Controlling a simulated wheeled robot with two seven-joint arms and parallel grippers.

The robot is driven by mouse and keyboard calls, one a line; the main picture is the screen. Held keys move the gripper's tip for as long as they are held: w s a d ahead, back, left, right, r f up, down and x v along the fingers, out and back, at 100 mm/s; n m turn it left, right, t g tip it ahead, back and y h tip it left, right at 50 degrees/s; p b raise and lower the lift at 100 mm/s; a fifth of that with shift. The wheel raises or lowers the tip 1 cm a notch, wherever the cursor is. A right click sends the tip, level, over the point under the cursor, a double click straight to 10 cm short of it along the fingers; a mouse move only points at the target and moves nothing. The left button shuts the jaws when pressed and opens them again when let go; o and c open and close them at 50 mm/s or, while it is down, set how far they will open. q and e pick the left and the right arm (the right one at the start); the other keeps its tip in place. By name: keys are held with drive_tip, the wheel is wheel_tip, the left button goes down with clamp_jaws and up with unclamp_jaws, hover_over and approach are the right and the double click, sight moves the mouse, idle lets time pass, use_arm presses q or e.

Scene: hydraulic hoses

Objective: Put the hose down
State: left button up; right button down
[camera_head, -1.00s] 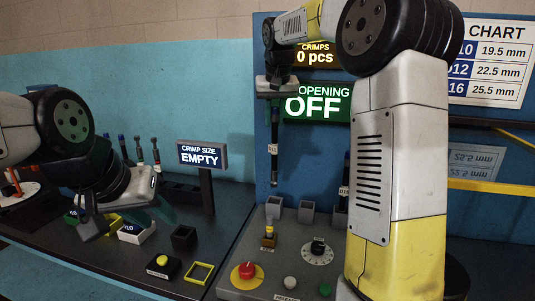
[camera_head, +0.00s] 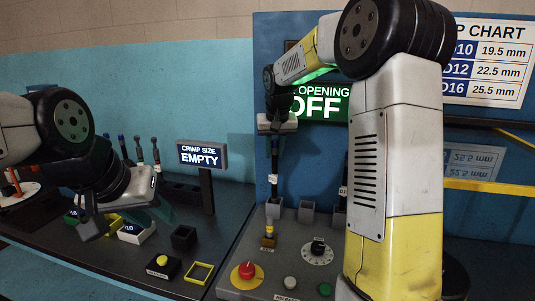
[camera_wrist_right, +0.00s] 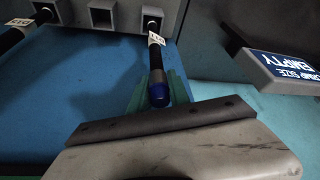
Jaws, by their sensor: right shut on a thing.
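The hose (camera_head: 275,176) is a black tube with a white tag. It hangs upright below my right gripper (camera_head: 276,138), its lower end at the leftmost grey square holder (camera_head: 274,208). In the right wrist view, my right gripper (camera_wrist_right: 158,92) has its green fingers shut around the hose near its blue end (camera_wrist_right: 158,96). The tagged hose (camera_wrist_right: 155,58) runs to a holder (camera_wrist_right: 152,24), and its far end appears to be inside the opening. My left gripper (camera_head: 125,215) is low over the left bench; its finger gap is unclear.
Another tagged hose (camera_wrist_right: 22,35) stands in a neighbouring holder, with an empty holder (camera_head: 306,209) between them. A red button (camera_head: 246,271) and a dial (camera_head: 318,248) lie in front. A "CRIMP SIZE EMPTY" sign (camera_head: 202,155) stands to the left.

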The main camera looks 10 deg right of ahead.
drive_tip(key=shift+w+f, duration=0.2)
drive_tip(key=shift+f, duration=0.35)
drive_tip(key=shift+f, duration=0.15)
drive_tip(key=c, duration=1.2)
unclamp_jaws()
